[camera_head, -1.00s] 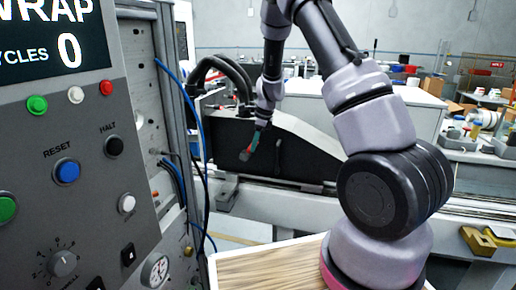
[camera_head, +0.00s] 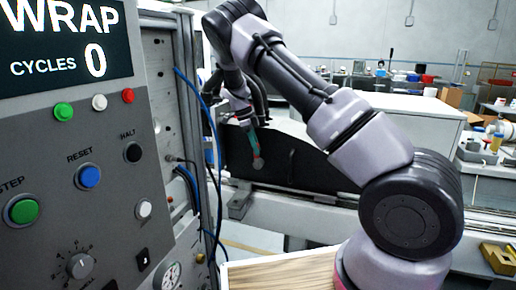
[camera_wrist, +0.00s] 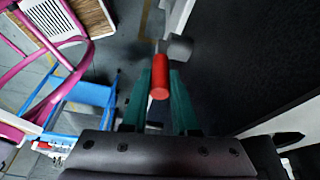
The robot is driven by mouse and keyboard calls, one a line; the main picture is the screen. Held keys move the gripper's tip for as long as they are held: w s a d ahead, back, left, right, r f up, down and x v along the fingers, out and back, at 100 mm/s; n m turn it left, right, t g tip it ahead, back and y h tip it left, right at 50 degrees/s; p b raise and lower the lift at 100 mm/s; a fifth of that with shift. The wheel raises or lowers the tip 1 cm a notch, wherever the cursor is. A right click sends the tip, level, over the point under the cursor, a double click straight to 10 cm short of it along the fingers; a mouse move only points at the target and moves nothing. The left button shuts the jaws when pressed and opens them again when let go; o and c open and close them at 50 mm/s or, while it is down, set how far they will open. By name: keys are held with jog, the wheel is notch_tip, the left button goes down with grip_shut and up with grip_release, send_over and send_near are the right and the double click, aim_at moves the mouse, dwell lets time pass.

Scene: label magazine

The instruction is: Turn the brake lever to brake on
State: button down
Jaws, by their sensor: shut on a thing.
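The brake lever's red handle (camera_wrist: 160,76) lies between the teal fingers of my gripper (camera_wrist: 160,92) in the wrist view, and the gripper is shut on it. A grey metal hub (camera_wrist: 178,48) shows just beyond the handle. In the head view my gripper (camera_head: 253,142) points down in front of the black machine cover (camera_head: 300,165). The fingers hide most of the handle in the head view. No brake on or off marking is readable.
A control panel (camera_head: 75,170) with buttons and a display stands close on the left. Blue and black cables (camera_head: 212,150) hang beside it. A wood-topped surface (camera_head: 285,275) is in front below. A blue stool-like frame (camera_wrist: 88,95) and a pink frame (camera_wrist: 45,85) show in the wrist view.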

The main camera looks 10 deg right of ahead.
jog(key=shift+w+a, duration=0.1)
jog(key=shift+a, duration=0.05)
jog(key=c, duration=0.7)
grip_release()
jog(key=v, duration=1)
jog(key=shift+a+r, duration=0.15)
jog(key=shift+r, duration=0.15)
